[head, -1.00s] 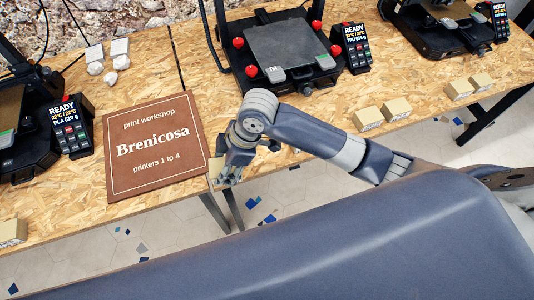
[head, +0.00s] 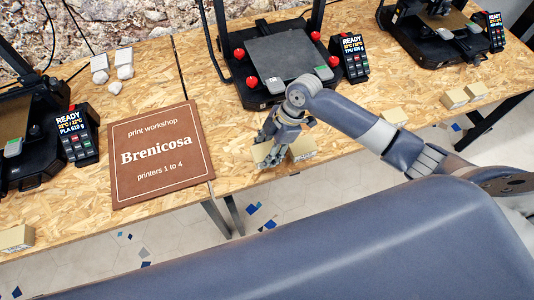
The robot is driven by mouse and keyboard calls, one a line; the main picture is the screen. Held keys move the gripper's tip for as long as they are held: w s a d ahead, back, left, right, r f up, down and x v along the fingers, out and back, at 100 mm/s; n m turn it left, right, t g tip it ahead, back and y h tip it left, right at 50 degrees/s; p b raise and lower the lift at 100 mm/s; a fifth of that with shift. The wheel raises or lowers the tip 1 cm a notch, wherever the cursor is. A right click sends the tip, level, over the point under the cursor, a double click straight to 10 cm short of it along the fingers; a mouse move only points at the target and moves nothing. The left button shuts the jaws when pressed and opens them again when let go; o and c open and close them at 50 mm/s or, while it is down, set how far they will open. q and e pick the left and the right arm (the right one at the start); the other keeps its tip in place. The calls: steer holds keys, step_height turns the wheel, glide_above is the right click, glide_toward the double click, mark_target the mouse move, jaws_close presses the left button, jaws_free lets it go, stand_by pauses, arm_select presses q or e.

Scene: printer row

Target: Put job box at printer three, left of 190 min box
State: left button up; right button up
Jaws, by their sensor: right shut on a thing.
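My right gripper (head: 270,150) is shut on a small tan box (head: 262,152), mostly covered by the fingers. It is near the front edge of the wooden table, in front of the middle printer (head: 280,55). Another tan box (head: 303,147) stands just right of the fingers. I cannot tell whether the held box touches it or the table. A further tan box (head: 394,117) stands to the right, beyond my arm. No minutes label is readable on any box. My left gripper is not in view.
A brown Brenicosa sign (head: 160,152) lies left of the gripper. Two boxes (head: 454,99) stand near the right printer (head: 440,35); another (head: 17,239) is at the far left. The middle printer's control panel (head: 354,60) reads READY. Table is bare between sign and gripper.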

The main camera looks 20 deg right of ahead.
step_height(320, 180, down, 3)
steer(key=shift+r+p, duration=0.1)
steer(key=shift+p, duration=0.35)
steer(key=shift+f, duration=0.4)
steer(key=shift+f, duration=0.1)
steer(key=o, duration=1.1)
steer(key=b+v, duration=0.1)
steer(key=v, duration=1.1)
